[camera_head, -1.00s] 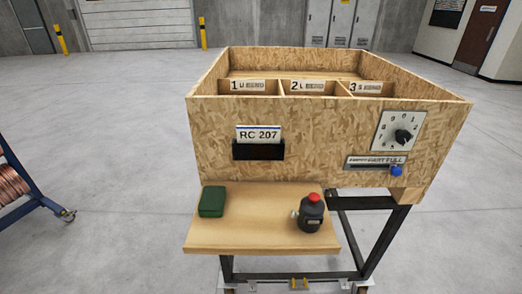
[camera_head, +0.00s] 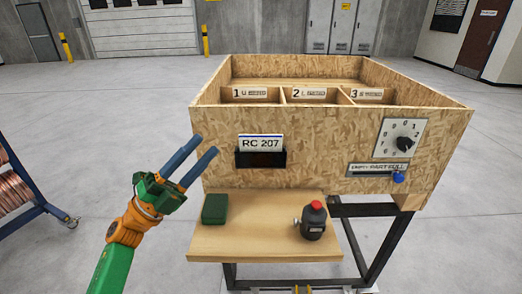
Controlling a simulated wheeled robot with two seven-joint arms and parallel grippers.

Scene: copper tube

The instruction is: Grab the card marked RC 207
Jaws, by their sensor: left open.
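The white card marked RC 207 (camera_head: 261,142) stands upright in a black holder (camera_head: 262,159) on the front of a chipboard box (camera_head: 325,150). Its lower part is hidden in the holder. My left gripper (camera_head: 201,146) is open and empty, to the left of the card and apart from it. Its two blue-grey fingers point up and to the right. My right gripper is not in view.
A shelf (camera_head: 260,240) below the card bears a green case (camera_head: 215,209) and a dark bottle with a red cap (camera_head: 314,221). A dial (camera_head: 404,142) and a slider with a blue knob (camera_head: 398,177) are at the box's right. A blue cart with copper coils (camera_head: 15,190) stands far left.

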